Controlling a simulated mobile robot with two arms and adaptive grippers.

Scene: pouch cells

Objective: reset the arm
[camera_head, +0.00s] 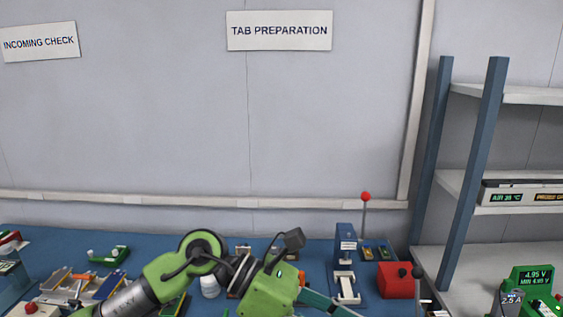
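My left arm (168,274) comes in from the lower left in green and grey. It reaches over the blue bench to the bottom middle of the view. Its green wrist housing (268,291) is near the bottom edge. The fingertips of my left gripper are not clearly visible, so I cannot tell if it is open or shut. My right gripper does not show in this view.
The blue bench (60,240) holds a blue press (346,262) with a red-knobbed lever (365,197), a red box (396,281) and a green tool (108,256). A blue-post shelf (478,150) stands at right. A green meter (533,285) is at lower right.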

